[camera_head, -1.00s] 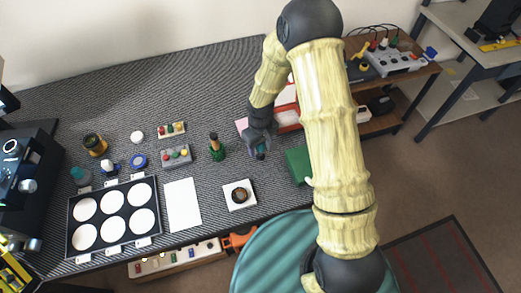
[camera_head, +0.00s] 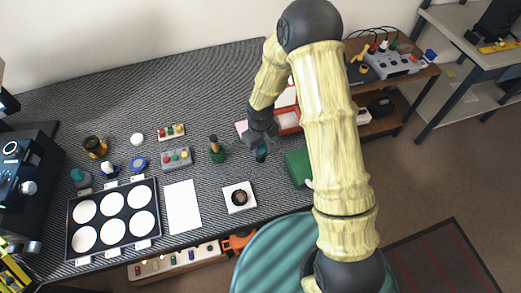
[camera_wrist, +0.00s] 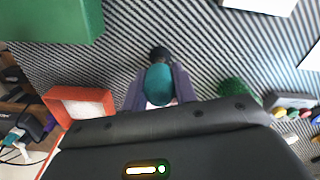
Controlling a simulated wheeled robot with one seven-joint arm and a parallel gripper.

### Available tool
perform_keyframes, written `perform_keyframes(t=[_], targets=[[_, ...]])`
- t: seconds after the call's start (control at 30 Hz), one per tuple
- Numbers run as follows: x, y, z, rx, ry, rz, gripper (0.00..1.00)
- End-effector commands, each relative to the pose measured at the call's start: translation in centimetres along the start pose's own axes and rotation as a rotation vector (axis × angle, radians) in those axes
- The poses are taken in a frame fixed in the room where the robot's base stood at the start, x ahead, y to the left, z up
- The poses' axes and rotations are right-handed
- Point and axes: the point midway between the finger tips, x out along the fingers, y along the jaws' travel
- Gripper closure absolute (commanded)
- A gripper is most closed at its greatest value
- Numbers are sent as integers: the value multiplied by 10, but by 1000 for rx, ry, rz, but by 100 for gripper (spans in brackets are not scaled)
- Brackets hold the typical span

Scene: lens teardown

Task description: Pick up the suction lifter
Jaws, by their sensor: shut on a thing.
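The suction lifter (camera_wrist: 159,84) has a teal body and a dark round end. In the wrist view it stands between the two fingers of my gripper (camera_wrist: 160,92), which are shut on it. In the head view my gripper (camera_head: 261,143) is over the right part of the dark striped table, and the small teal and dark lifter (camera_head: 261,154) shows just below it. The fingers hide part of the lifter. I cannot tell whether it still touches the table.
A green block (camera_head: 298,167) and a red tray (camera_head: 287,121) are close to my gripper. A black tray with white discs (camera_head: 113,217) is further left.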

Motion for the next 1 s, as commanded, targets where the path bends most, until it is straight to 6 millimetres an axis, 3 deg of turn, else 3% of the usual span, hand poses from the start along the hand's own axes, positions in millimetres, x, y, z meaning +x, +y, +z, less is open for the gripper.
perform_keyframes(t=[0.17,0.6,1.0], targets=[[-13,0,-1,1,2,1,92],[-91,0,-1,1,4,2,92],[-100,0,0,1,0,0,92]])
